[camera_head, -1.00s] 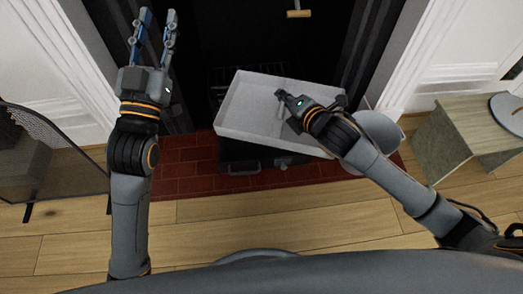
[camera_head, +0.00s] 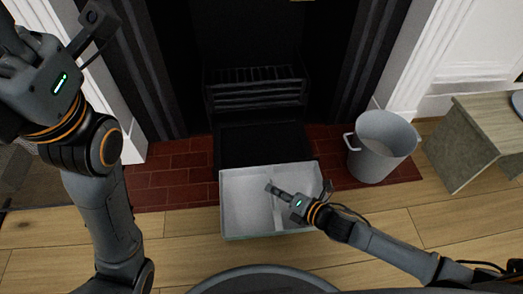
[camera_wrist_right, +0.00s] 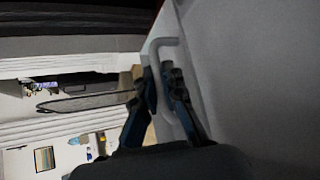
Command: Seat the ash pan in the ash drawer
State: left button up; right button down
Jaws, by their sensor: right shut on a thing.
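The ash pan (camera_head: 245,190) is a pale grey open tray with a bar across its middle. It is in front of the fireplace and looks level and empty. My right gripper (camera_head: 272,187) is shut on its bar. In the right wrist view the blue fingers (camera_wrist_right: 165,92) close around a pale bent handle (camera_wrist_right: 180,42). The black ash drawer (camera_head: 262,143) lies behind the pan, below the grate. The pan hides the drawer's near end, and I cannot tell the height between them. My left gripper (camera_head: 45,50) is raised at the upper left, its fingers unclear.
A grey bucket (camera_head: 378,155) stands right of the drawer on the red brick hearth (camera_head: 180,178). The black grate (camera_head: 255,92) is behind the drawer. A low table (camera_head: 470,140) stands at far right. Wood floor (camera_head: 180,255) in front is bare.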

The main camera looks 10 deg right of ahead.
aim_at(262, 147)
jog(key=i, duration=1)
